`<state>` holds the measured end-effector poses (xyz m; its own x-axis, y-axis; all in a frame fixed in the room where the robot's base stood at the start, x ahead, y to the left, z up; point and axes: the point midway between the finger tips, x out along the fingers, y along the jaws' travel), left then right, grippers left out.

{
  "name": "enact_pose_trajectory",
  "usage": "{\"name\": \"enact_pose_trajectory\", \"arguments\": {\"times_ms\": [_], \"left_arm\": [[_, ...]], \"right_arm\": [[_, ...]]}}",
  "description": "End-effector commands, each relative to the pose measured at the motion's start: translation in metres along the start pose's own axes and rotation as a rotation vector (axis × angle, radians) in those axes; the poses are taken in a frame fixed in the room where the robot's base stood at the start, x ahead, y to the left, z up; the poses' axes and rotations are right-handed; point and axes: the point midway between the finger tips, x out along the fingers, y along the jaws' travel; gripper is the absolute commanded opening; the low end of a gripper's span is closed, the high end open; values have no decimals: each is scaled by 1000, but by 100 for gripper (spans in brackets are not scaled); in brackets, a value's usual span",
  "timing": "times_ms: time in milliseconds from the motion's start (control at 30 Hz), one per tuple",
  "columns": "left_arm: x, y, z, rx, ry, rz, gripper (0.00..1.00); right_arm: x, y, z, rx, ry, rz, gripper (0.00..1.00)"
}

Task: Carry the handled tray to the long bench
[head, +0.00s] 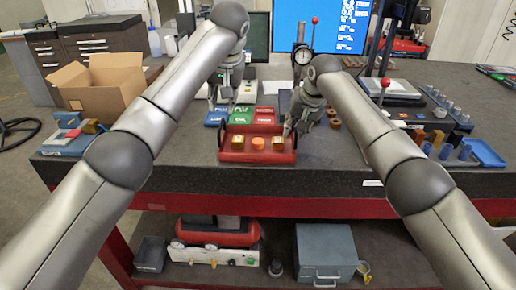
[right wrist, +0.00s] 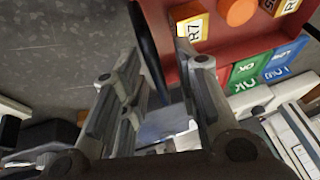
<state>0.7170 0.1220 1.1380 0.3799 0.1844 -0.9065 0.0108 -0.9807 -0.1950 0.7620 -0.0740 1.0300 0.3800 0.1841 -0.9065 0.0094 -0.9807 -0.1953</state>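The red handled tray (head: 258,157) sits on a dark grey worktop (head: 200,178) and holds two gold blocks and an orange round piece. I cannot tell whether this worktop is the long bench. My left gripper (head: 222,105) is behind the tray's left end, fingers apart and empty. My right gripper (head: 291,131) is at the tray's right end. In the right wrist view, the right gripper (right wrist: 160,55) has spread fingers, with the tray's dark handle (right wrist: 150,45) showing between them; contact cannot be told. The tray also shows there (right wrist: 230,45).
Green, blue and red labelled bins (head: 243,116) stand right behind the tray. A cardboard box (head: 100,85) is at the left and a dial gauge stand (head: 302,57) at the back. Blue holders (head: 485,153) with pegs are at the right.

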Motion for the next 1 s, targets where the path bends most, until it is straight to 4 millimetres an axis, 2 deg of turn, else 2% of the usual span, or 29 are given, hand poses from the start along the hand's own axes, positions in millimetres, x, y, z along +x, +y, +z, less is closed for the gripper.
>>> {"name": "enact_pose_trajectory", "arguments": {"times_ms": [233,500,600,800,1000], "left_arm": [[-1,0,0,0,0,0,29],[0,0,0,0,0,0,29],[0,0,0,0,0,0,29],[0,0,0,0,-1,0,29],[0,0,0,0,-1,0,29]], "right_arm": [[-29,0,-1,-1,5,-1,29],[-87,0,-1,0,5,-1,29],[-102,0,-1,1,3,-1,29],[-117,0,0,0,1,0,29],[-118,0,0,0,0,0,29]]}}
